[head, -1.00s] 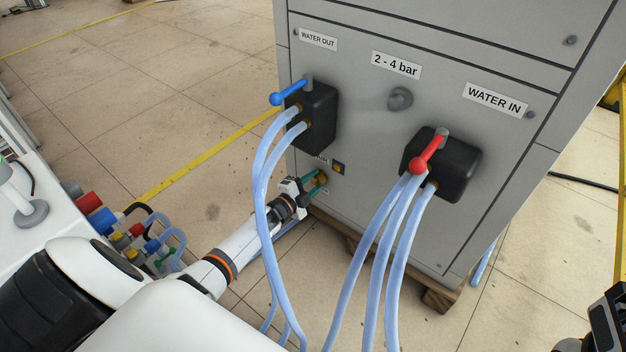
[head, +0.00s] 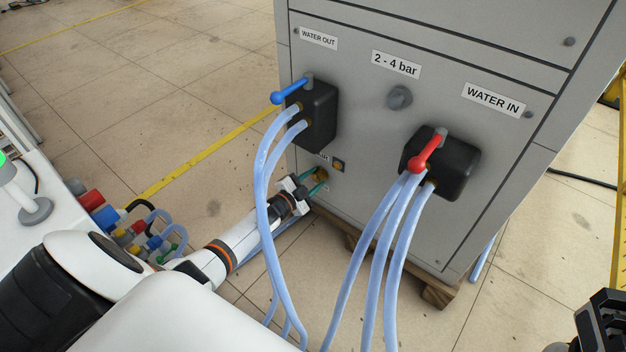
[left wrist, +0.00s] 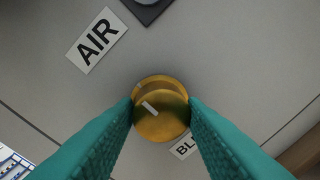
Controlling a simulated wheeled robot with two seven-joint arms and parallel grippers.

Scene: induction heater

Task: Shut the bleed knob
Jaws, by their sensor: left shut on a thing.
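The bleed knob is a round brass knob (left wrist: 160,107) low on the grey cabinet front, with a pale mark across its face. It also shows small in the head view (head: 321,174). My left gripper (head: 318,180) reaches it from the left, and its green fingers (left wrist: 161,112) are shut on the knob's two sides. A label partly hidden by a finger, reading "BL", sits beside the knob, and an "AIR" label (left wrist: 97,40) is at its upper left. At the right edge of the head view a dark gripper part, likely my right (head: 603,322), is cut off by the frame.
The cabinet (head: 370,150) carries a blue-handled valve (head: 291,92) and a red-handled valve (head: 428,152). Pale blue hoses (head: 265,220) hang close by my left forearm.

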